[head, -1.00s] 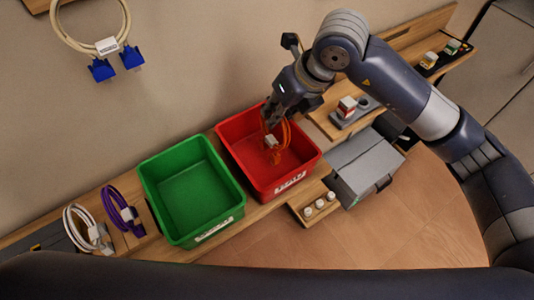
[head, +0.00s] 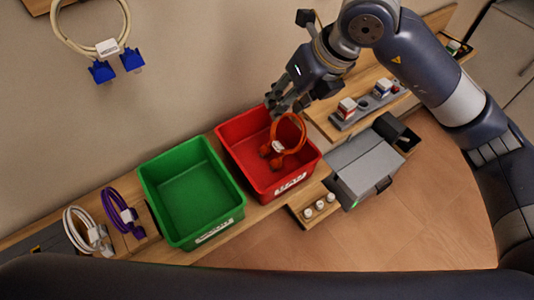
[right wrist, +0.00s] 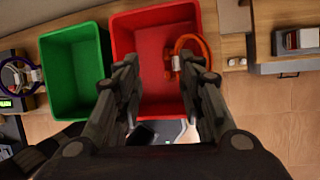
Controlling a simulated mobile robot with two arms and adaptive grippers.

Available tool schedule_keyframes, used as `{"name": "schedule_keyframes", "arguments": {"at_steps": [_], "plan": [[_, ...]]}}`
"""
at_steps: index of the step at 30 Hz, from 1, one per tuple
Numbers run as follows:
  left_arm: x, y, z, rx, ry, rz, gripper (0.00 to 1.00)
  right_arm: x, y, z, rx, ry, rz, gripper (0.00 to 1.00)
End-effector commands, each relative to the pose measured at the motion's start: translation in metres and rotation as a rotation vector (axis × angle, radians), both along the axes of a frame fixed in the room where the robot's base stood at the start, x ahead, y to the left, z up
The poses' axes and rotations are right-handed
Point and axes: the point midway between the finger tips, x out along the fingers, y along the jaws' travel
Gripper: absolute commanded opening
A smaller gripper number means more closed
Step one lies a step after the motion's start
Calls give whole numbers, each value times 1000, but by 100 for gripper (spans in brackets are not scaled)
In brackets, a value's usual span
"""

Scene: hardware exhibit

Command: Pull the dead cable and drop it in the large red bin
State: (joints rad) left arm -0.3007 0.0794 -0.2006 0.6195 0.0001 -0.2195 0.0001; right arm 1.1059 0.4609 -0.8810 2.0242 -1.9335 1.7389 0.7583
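An orange cable (head: 301,130) with a white tag is in the large red bin (head: 238,158), its plug ends low inside and its loop up by the right wall. I cannot tell whether it has fully settled. In the right wrist view the cable (right wrist: 203,46) shows at the right side of the red bin (right wrist: 150,20), beyond the fingertips. My right gripper (head: 277,106) is above the bin's back edge. Its fingers (right wrist: 160,66) are spread with nothing between them, apart from the cable as far as I can see. My left gripper is out of view.
A green bin (head: 190,190) stands left of the red one, empty. Purple (head: 118,212) and white (head: 78,225) cables lie farther left. A cable with blue plugs (head: 101,71) hangs on the wall. A grey box (head: 362,168) and small items on wooden shelves are at the right.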

Motion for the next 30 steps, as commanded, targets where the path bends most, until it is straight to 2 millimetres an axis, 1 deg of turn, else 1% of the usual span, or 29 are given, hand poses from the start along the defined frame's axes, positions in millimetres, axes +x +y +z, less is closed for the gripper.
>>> {"name": "schedule_keyframes", "arguments": {"at_steps": [1, 3, 6, 10, 14, 26, 29, 30], "plan": [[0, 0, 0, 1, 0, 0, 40, -2, -4, 11, -1, -5, -1, 36], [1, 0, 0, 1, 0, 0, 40, -5, -10, 24, -1, -5, -1, 36], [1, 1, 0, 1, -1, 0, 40, -9, -15, 39, 0, -2, -1, 36], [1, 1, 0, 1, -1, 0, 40, -12, -20, 51, 0, -1, 1, 36], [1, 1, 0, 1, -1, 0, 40, -14, -22, 55, -1, 0, 1, 36], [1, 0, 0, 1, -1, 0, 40, -14, -22, 55, -1, 1, 0, 36], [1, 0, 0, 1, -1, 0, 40, -18, -15, 53, 24, 12, 18, 36], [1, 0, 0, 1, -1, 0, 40, -22, -8, 52, 55, 23, 38, 36]]}}
